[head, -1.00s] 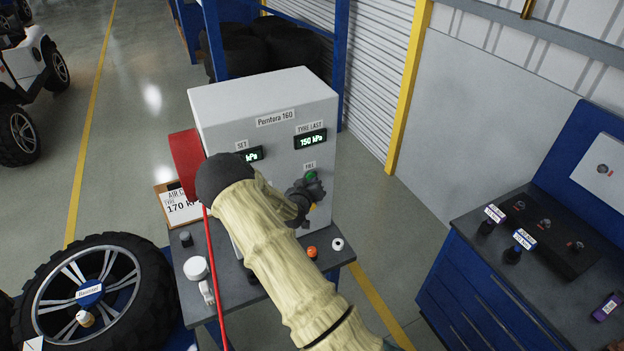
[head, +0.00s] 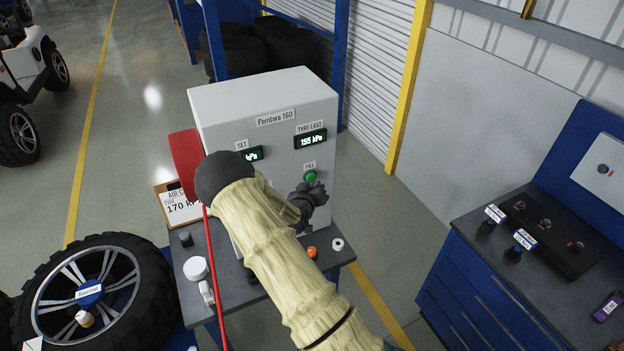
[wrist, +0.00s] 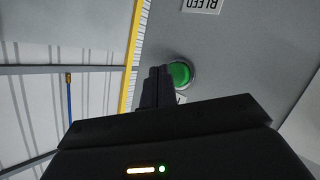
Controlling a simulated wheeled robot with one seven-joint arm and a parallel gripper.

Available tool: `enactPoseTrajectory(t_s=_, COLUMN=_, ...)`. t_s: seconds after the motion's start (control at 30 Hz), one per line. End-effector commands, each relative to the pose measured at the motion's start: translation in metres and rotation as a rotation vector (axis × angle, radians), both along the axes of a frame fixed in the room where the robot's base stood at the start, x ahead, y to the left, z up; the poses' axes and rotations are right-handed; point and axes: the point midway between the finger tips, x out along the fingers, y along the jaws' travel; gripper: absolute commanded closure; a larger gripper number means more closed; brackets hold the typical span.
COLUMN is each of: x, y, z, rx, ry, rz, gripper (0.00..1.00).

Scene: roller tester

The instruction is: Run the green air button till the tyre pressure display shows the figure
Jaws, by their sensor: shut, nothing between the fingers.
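The grey Pemtora 160 cabinet (head: 250,100) carries the tyre display (head: 310,139), which appears to read 155 kPa. The set display (head: 252,154) is partly hidden by my arm; only kPa shows. The green button (head: 310,176) sits below the FILL label and also shows in the wrist view (wrist: 181,73). My gripper (head: 318,188) is shut and empty, its tips just below and right of the button. In the wrist view the fingertips (wrist: 158,75) overlap the button's left edge; I cannot tell if they touch. A card (head: 178,205) reads 170 kPa, its upper lines partly hidden.
A red hose (head: 212,255) hangs left of my arm. The small table (head: 235,300) holds knobs and caps. A wheel (head: 90,280) lies at left; a blue bench (head: 500,290) stands right. Floor between is clear.

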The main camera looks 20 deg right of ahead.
Motion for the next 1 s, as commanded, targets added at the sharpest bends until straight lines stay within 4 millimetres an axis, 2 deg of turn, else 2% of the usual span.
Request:
enactPoseTrajectory(t_s=0.6, x=-0.047, y=-0.001, z=-0.001, rx=0.0, ry=0.002, rz=-0.001, gripper=1.0)
enactPoseTrajectory(t_s=1.0, x=-0.049, y=-0.002, z=0.0, rx=0.0, ry=0.001, rz=0.0, gripper=1.0)
